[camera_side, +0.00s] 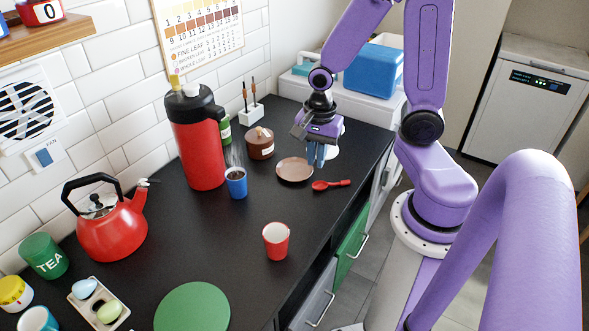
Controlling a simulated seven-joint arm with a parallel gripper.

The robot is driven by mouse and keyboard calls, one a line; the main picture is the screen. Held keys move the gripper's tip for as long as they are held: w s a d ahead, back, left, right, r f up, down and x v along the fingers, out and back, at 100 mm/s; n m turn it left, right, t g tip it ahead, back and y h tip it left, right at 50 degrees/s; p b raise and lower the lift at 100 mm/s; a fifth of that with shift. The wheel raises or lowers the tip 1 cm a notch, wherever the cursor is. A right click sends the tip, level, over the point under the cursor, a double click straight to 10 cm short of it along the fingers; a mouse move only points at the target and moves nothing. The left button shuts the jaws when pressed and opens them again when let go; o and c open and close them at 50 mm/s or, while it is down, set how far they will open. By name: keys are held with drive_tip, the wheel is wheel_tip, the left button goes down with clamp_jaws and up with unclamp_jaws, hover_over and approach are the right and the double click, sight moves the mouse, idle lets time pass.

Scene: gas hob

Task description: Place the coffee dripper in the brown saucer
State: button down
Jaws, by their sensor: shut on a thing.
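The brown saucer (291,172) lies flat on the black counter, just left of and below my gripper. My gripper (316,160) points down beside the saucer's right edge, with its blue fingers shut on a white thing (334,153), which looks like the coffee dripper. The fingers and hand hide much of the dripper, so its full shape does not show. The dripper appears to the right of the saucer, not in it. I cannot tell whether it touches the counter.
A red spoon (330,185) lies just in front of the saucer. A brown pot (260,143), a steaming blue cup (236,183) and a tall red flask (198,140) stand to the left. A red cup (276,240) stands nearer. The counter between the cups is clear.

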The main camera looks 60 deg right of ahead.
drive_tip(key=w+d+f+m, duration=0.2)
drive_tip(key=w+f+m, duration=0.1)
drive_tip(key=w, duration=0.3)
drive_tip(key=shift+d+f+m, duration=0.2)
drive_tip(key=shift+f+m, duration=0.1)
drive_tip(key=shift+f, duration=0.35)
idle(0.4)
drive_tip(key=w+f, duration=0.3)
drive_tip(key=w+d+f, duration=0.1)
drive_tip(key=w+f, duration=0.2)
drive_tip(key=shift+w+d+f, duration=0.15)
drive_tip(key=shift+w+f, duration=0.05)
drive_tip(key=shift+w, duration=0.1)
drive_tip(key=shift+w+f, duration=0.15)
drive_tip(key=shift+f, duration=0.05)
drive_tip(key=shift+w+f, duration=0.1)
drive_tip(key=shift+f, duration=1.55)
drive_tip(key=shift+f, duration=0.15)
drive_tip(key=c, duration=1.2)
unclamp_jaws()
drive_tip(key=shift+o, duration=0.2)
